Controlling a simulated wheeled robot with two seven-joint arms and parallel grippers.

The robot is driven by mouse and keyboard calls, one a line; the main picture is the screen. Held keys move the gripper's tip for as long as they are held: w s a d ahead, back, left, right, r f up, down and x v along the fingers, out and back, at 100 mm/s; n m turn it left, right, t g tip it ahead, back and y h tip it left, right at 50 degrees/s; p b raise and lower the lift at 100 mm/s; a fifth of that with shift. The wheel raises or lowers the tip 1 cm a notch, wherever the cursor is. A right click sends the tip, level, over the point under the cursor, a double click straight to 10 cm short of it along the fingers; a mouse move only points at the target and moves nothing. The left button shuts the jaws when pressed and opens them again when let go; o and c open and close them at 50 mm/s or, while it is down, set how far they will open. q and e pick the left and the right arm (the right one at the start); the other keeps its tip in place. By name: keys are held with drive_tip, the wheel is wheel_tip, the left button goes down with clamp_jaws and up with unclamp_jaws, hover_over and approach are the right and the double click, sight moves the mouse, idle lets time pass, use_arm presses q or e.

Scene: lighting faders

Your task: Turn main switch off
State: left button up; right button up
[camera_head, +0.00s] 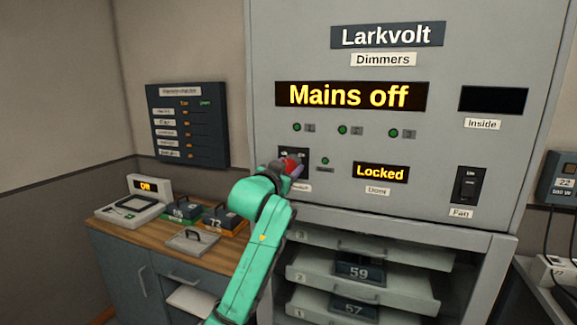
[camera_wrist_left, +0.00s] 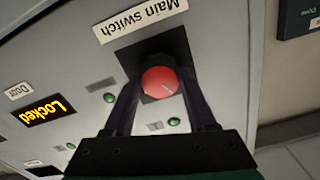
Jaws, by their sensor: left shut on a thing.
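The main switch is a round red knob (camera_wrist_left: 161,82) on a dark square plate, below a label reading "Main switch" in the left wrist view, where the picture is turned over. My left gripper (camera_wrist_left: 160,88) is shut on this knob, with one dark finger on each side. In the head view my green left arm reaches up to the panel, and the left gripper (camera_head: 292,168) covers most of the knob (camera_head: 289,161). The large display (camera_head: 350,96) above reads "Mains off". My right gripper is not in view.
The grey Larkvolt cabinet (camera_head: 480,55) fills the middle. Its small display (camera_head: 380,173) reads "Locked", and a fan switch (camera_head: 468,185) is at the right. Open shelves with numbered modules (camera_head: 360,272) lie below. A wooden counter (camera_head: 150,237) with a scale and modules stands at the left.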

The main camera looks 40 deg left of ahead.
use_arm(q)
drive_tip(key=shift+r+n, duration=0.1)
drive_tip(key=shift+n, duration=1.4)
drive_tip(key=shift+p, duration=0.3)
drive_tip(key=o, duration=1.4)
drive_tip(key=shift+s+d, duration=0.1)
drive_tip(key=shift+s, duration=0.1)
drive_tip(key=b+v, duration=0.4)
drive_tip(key=v, duration=1)
drive_tip(key=shift+b, duration=0.3)
